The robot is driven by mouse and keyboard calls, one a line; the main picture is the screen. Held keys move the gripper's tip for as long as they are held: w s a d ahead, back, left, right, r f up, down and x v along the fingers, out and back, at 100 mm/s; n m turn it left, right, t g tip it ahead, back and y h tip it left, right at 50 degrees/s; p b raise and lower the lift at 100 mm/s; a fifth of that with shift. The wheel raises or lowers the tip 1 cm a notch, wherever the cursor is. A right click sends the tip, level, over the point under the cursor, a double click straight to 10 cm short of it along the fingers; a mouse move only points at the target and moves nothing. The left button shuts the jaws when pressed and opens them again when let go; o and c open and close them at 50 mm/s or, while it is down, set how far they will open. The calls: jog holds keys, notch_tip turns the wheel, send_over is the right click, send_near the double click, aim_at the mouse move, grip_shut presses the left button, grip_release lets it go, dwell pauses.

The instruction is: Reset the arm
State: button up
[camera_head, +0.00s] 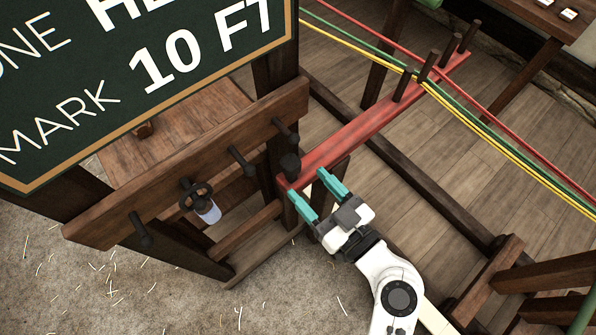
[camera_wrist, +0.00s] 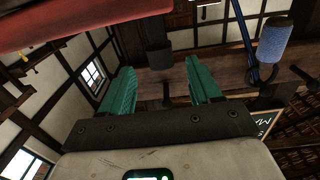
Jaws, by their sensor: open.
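My gripper (camera_head: 318,196) is open and empty, with two teal fingers pointing toward the near end of the red beam (camera_head: 350,137). A short dark peg or knob (camera_head: 290,165) stands at that end, just ahead of the fingers and apart from them as far as I can tell. My white arm reaches in from the bottom. In the wrist view my gripper (camera_wrist: 160,88) shows its two teal fingers spread, with nothing between them but background and a dark block (camera_wrist: 160,59) beyond. The red beam (camera_wrist: 70,22) shows at the upper left there.
A dark sign board (camera_head: 140,70) stands at the left. Below it a wooden rail (camera_head: 200,165) has several dark pegs, one with a looped handle and pale cylinder (camera_head: 208,211). Red, green and yellow ropes (camera_head: 480,125) run past upright pegs. Straw-strewn floor (camera_head: 150,295) is open at the lower left.

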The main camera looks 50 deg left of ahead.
jog(key=shift+s+d, duration=0.1)
jog(key=shift+d, duration=0.9)
jog(key=shift+d, duration=0.1)
jog(key=d+f+m+t+h, duration=0.1)
jog(key=d+f+m+h, duration=0.4)
jog(key=d, duration=0.6)
jog(key=d+f+m+t+h, duration=0.1)
jog(key=d+f+m+h, duration=0.2)
jog(key=d+f+h, duration=0.65)
jog(key=s+d+m+g+h, duration=0.1)
jog(key=s+d+m, duration=0.3)
jog(key=d, duration=0.6)
jog(key=s+d+m+g+h, duration=0.1)
jog(key=s+d+m, duration=0.4)
jog(key=d, duration=0.5)
jog(key=shift+s+d+r+g+h, duration=0.3)
jog(key=shift+s+d+r+h, duration=0.15)
jog(key=shift+s+h, duration=0.45)
